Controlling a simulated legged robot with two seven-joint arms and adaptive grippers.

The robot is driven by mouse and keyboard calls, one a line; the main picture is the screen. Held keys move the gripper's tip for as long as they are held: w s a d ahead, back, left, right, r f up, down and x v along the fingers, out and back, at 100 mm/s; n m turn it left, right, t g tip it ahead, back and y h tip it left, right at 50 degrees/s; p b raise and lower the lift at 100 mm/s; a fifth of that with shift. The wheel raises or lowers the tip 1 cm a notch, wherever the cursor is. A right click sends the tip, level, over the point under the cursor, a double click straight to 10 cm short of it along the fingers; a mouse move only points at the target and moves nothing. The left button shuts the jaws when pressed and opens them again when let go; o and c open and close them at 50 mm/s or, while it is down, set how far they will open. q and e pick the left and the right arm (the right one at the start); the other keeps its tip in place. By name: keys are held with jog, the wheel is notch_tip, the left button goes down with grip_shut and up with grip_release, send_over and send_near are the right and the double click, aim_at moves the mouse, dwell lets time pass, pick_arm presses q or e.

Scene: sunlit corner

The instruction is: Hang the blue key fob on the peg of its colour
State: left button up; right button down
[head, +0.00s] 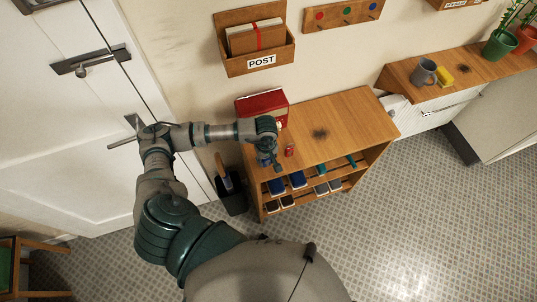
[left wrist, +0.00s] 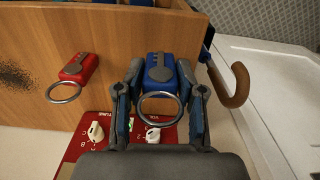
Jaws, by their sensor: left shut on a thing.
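The blue key fob (left wrist: 159,70), with a grey front piece and a metal ring, sits between the fingers of my left gripper (left wrist: 160,78) in the left wrist view. The gripper is shut on it, near the front left edge of the wooden shelf unit's top. In the head view my left gripper (head: 269,158) mostly hides the fob. The peg board (head: 345,13) is on the wall above the shelf unit, with red, green and blue markers; the blue peg (head: 373,6) is the rightmost. My right gripper is not in view.
A red key fob (head: 290,150) lies on the shelf unit (head: 345,115), beside my gripper; it also shows in the left wrist view (left wrist: 75,68). A POST rack (head: 258,62) hangs left of the peg board. The unit's right top is clear.

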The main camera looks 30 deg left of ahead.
pick_arm(q)
jog(key=shift+w+a, duration=0.2)
jog(key=shift+w, duration=0.6)
jog(key=shift+w+a+f, duration=0.1)
jog(key=shift+w+a, duration=0.05)
jog(key=shift+w, duration=0.45)
notch_tip(320, 180, down, 2)
jog(key=shift+w+f+p, duration=0.1)
jog(key=shift+f+p, duration=0.1)
jog(key=shift+p, duration=0.3)
jog(key=shift+f, duration=0.45)
jog(key=shift+f, duration=0.1)
jog(key=shift+f, duration=0.15)
jog(key=o, duration=1.1)
